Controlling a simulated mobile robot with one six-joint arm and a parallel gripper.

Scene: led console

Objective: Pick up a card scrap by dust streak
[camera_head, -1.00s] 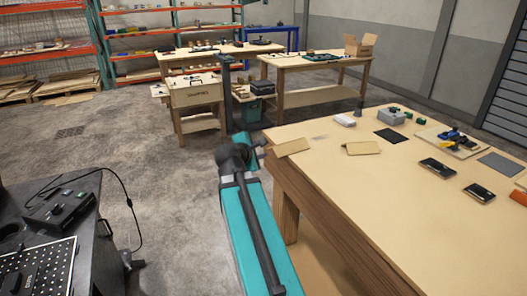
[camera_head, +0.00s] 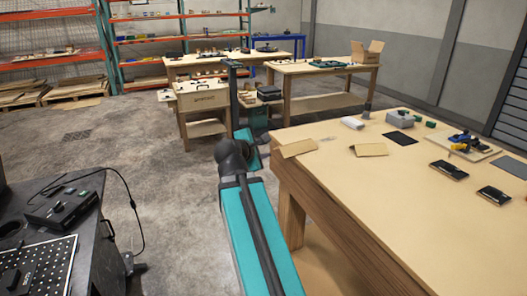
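Two tan card scraps lie near the left end of the wooden bench on the right. One card scrap (camera_head: 298,148) is at the bench's left edge, tilted in the picture. My teal arm rises in the middle of the picture, left of the bench. I cannot make out any gripper fingers on it. Neither scrap is visibly touched by my arm.
The bench (camera_head: 440,210) also bears a white roll (camera_head: 351,123), a grey box (camera_head: 397,117), a dark mat (camera_head: 399,138) and black devices (camera_head: 448,170). A dark table (camera_head: 98,225) with a cabled device stands at left. Open floor (camera_head: 165,190) lies between.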

